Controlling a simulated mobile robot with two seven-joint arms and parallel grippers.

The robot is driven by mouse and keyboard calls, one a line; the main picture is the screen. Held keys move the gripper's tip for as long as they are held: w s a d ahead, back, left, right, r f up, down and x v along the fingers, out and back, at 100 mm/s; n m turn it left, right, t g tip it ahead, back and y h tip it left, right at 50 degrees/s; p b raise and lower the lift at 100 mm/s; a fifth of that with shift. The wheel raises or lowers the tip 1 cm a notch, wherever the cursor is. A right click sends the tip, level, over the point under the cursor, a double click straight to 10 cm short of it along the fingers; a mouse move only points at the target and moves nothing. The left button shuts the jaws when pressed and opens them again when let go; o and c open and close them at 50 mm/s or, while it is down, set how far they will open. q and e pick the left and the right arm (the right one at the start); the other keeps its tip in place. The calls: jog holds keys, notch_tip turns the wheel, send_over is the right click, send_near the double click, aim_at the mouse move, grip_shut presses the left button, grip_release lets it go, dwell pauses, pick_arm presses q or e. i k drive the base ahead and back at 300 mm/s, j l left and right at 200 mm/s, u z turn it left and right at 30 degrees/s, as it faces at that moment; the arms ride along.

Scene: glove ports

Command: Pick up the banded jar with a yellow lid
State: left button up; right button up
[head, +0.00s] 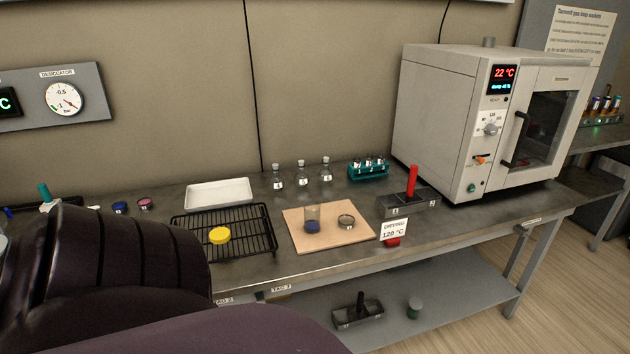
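A round yellow lid (219,235) shows on the black wire rack (258,244) at the left of the bench. I cannot make out a jar body or a band beneath it. A clear glass jar (312,219) with dark blue contents stands on the wooden board (333,243) to the right of the rack, with no yellow lid on it. A small round dish or lid (346,221) lies beside that jar. Dark purple arm parts of mine fill the lower left and hide part of the bench. Neither gripper shows.
A white tray (219,194) lies behind the rack. Several stoppered flasks (302,176) and a teal vial rack (368,170) stand along the back. A metal block with a red handle (411,185) stands before the oven (475,125). A "drying" sign (394,230) is at the front edge.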

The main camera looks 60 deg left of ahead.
aim_at(312, 218)
jog(key=u, duration=1.75)
